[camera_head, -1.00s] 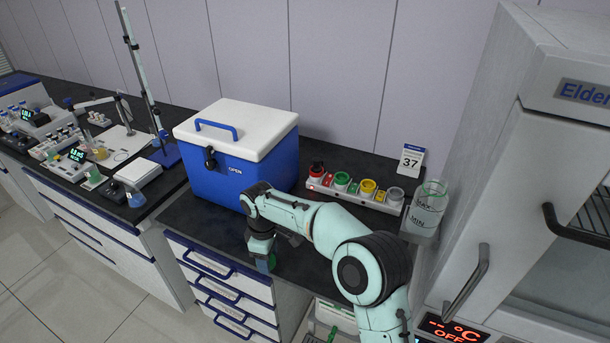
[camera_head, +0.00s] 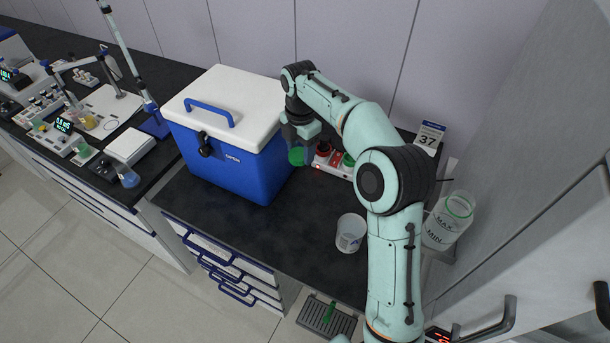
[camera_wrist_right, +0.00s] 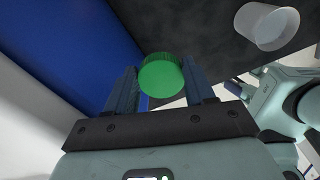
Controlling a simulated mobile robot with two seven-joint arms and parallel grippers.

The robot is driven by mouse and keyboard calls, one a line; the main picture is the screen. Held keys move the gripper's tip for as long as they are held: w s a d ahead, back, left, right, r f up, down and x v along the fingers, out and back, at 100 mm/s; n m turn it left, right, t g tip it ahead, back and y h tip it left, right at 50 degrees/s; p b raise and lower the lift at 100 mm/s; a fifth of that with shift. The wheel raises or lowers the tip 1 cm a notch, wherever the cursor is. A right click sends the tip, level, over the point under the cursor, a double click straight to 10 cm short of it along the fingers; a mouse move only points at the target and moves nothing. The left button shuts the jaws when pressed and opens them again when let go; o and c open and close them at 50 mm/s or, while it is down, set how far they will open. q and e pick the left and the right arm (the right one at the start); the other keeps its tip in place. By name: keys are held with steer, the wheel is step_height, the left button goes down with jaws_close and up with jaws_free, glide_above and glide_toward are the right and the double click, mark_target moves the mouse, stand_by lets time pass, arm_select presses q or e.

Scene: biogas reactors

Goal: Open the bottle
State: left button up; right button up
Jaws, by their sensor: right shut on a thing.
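My right gripper (camera_head: 299,146) is shut on a round green cap (camera_wrist_right: 161,77) with a ribbed edge, which also shows in the head view (camera_head: 297,157). It holds the cap in the air beside the blue cooler box. In the wrist view the cap sits between the two fingers; whether anything hangs below it is hidden. A whitish open-topped container (camera_head: 350,235) stands upright on the dark bench, apart from the gripper; it shows in the wrist view too (camera_wrist_right: 267,26). I cannot tell whether it is the bottle. My left gripper is not in view.
A blue cooler box (camera_head: 245,165) with a white lid stands left of the gripper. Behind my arm is a row with red and green round tops (camera_head: 338,155). A clear vessel marked MAX and MIN (camera_head: 446,222) is at right. The dark bench (camera_head: 265,235) in front is clear.

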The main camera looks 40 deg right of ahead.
steer(key=b, duration=0.2)
glide_above(302, 198)
step_height(302, 198, down, 12)
steer(key=shift+f, duration=0.1)
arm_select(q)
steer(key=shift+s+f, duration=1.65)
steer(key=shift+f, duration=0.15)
arm_select(e)
steer(key=shift+f, duration=3)
steer(key=shift+f, duration=0.2)
steer(key=o, duration=1.2)
steer(key=shift+c, duration=0.2)
steer(key=shift+r, duration=0.15)
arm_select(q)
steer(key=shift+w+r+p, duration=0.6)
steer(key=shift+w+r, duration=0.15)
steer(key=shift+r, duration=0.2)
arm_select(e)
step_height(302, 198, up, 12)
